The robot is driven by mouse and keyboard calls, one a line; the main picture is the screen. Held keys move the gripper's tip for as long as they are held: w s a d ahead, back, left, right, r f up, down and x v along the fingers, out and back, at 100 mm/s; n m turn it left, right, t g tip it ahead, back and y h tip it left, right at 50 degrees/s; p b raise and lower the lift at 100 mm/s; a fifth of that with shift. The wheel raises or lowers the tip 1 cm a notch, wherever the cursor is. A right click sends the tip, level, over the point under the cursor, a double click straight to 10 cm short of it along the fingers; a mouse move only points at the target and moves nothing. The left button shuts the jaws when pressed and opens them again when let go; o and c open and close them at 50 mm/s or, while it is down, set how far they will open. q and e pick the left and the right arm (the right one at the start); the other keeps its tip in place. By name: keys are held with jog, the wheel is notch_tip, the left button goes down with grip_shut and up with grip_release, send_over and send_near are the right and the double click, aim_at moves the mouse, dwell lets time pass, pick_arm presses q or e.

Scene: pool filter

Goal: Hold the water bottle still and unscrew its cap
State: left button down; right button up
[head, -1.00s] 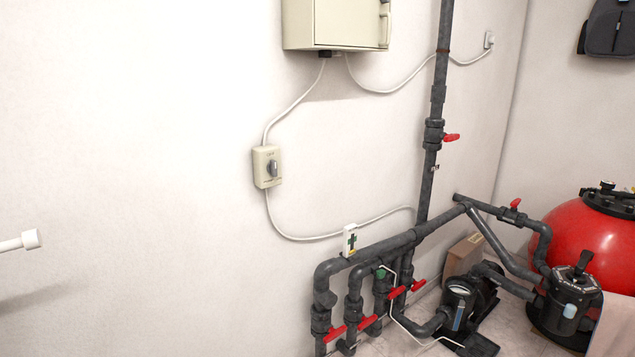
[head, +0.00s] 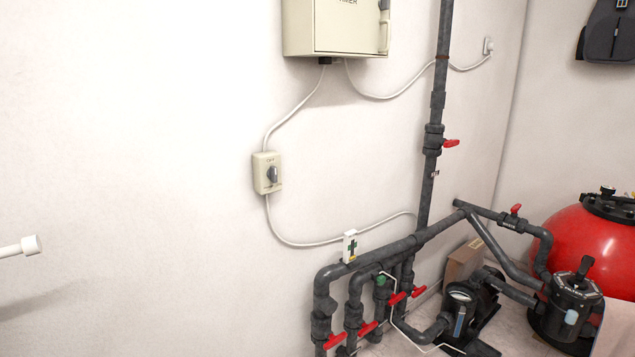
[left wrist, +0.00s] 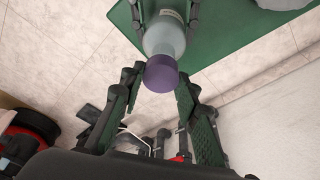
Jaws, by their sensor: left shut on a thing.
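The water bottle (left wrist: 165,37) shows in the left wrist view, pale and translucent, with its purple cap (left wrist: 161,73) toward the camera. My left gripper (left wrist: 160,84) is shut on the cap, one finger on each side of it. Dark fingers of my right gripper (left wrist: 166,14) flank the bottle body at the top of this view and look closed on it. The far end of the bottle is cut off by the frame edge. Neither gripper nor the bottle shows in the head view.
A green surface (left wrist: 235,40) lies behind the bottle, above pale floor tiles (left wrist: 60,45). The head view shows a wall with grey pipes (head: 400,245) and red valves, a timer box (head: 335,28), a switch (head: 267,173), a pump (head: 465,305) and a red filter tank (head: 580,240).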

pick_arm(q)
jog(key=shift+r, duration=0.1)
jog(key=shift+w+v, duration=0.2)
jog(key=shift+v, duration=0.75)
jog(key=shift+w+v, duration=0.25)
jog(key=shift+v, duration=0.7)
jog(key=shift+d, duration=0.15)
pick_arm(e)
jog(key=o, duration=1.4)
jog(key=shift+c, duration=0.2)
jog(key=s, duration=1.2)
jog(key=shift+a, duration=0.4)
